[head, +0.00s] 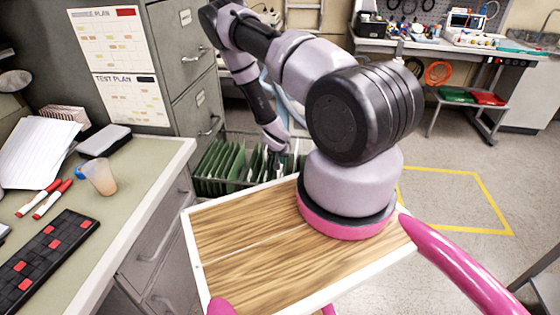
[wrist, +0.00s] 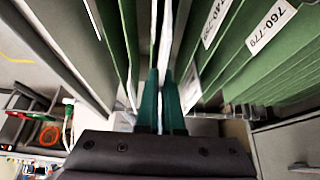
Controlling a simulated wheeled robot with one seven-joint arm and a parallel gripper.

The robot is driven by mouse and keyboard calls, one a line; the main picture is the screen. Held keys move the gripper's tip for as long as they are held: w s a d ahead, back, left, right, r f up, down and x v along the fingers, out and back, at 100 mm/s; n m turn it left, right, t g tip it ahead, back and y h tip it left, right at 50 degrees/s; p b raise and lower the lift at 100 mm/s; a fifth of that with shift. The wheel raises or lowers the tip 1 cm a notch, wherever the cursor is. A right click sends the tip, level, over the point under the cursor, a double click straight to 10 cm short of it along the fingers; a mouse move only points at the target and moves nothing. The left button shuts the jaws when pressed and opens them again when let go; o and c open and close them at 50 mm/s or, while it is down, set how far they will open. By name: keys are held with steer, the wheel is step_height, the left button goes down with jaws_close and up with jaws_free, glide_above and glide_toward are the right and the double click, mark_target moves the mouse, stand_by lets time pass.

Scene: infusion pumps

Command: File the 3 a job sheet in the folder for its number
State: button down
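An open file drawer (head: 232,187) holds a row of green hanging folders (head: 218,160). My gripper (head: 276,163) reaches down into the right part of this row. In the wrist view, the two teal fingers of my gripper (wrist: 160,105) are close together with a thin white sheet (wrist: 165,40) between them, seen edge-on. Green folders stand on both sides of the sheet. To the right, one folder tab (wrist: 272,27) reads 760-779, and another tab (wrist: 215,22) begins with 740. The number on the sheet cannot be read.
The desk (head: 125,190) at left holds papers (head: 35,150), a cup (head: 101,177), red markers and a keyboard (head: 45,262). A workbench (head: 430,48) stands at the back right.

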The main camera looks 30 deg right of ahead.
steer(key=shift+f, duration=0.35)
stand_by(0.4)
steer(key=c, duration=1)
jaws_free()
steer(key=shift+r, duration=0.1)
steer(key=v, duration=1)
steer(key=shift+s+a+r, duration=0.15)
steer(key=shift+s+r, duration=0.05)
steer(key=shift+r, duration=0.05)
